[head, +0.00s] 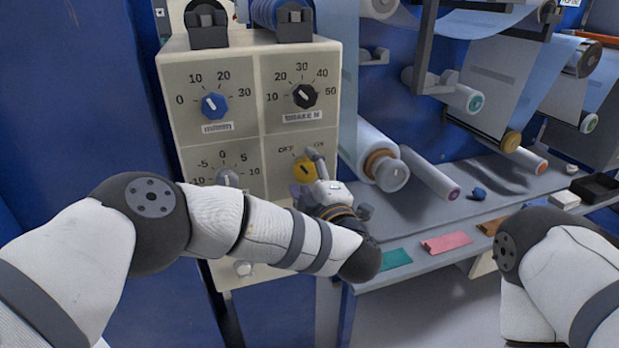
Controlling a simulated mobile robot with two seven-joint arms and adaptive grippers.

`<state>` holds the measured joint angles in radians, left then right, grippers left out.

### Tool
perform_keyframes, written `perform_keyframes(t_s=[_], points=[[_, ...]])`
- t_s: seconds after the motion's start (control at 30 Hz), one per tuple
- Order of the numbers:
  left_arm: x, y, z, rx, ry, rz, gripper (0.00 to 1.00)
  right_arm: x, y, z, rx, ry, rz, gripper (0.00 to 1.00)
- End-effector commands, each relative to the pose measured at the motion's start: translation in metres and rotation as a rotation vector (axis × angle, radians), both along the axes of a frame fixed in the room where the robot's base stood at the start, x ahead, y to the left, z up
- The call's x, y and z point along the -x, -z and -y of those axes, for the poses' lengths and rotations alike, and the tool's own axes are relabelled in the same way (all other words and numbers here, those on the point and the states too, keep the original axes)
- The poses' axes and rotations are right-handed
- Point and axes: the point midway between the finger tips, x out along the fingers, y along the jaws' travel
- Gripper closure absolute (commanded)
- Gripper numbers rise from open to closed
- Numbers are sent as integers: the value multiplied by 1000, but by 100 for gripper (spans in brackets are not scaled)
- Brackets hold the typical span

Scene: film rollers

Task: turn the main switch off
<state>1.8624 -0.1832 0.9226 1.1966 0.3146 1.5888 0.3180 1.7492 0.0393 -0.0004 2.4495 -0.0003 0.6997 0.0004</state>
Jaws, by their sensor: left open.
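The main switch is a yellow knob (305,171) on the lower right of the cream control panel (252,70), with OFF marked at its upper left and ON at its upper right. My left gripper (309,176) is open at the knob, with one finger at its upper right and the other by its lower left. I cannot tell whether the fingers touch it. The gripper covers part of the knob, so its exact setting is hard to read. My right arm shows at the right edge; its gripper is out of view.
A blue knob (213,105), a black knob (304,96) and a grey knob (228,178) are on the same panel. Film rollers (381,166) stand to the right. The grey shelf (425,210) below holds coloured pads (446,242) and a black tray (596,187).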

Motion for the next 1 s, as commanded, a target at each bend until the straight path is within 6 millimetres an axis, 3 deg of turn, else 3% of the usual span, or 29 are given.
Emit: perform_keyframes(t_s=[0.07,0.4,0.5,1.0], points=[[9,0,4,1,5,-2,38,0,0,0,0,0,0,60],[91,0,31,0,6,-2,38,0,0,0,0,0,0,60],[105,0,35,1,4,-2,38,0,0,0,0,0,0,60],[113,2,37,-4,7,-4,38,0,0,0,0,0,1,60]])
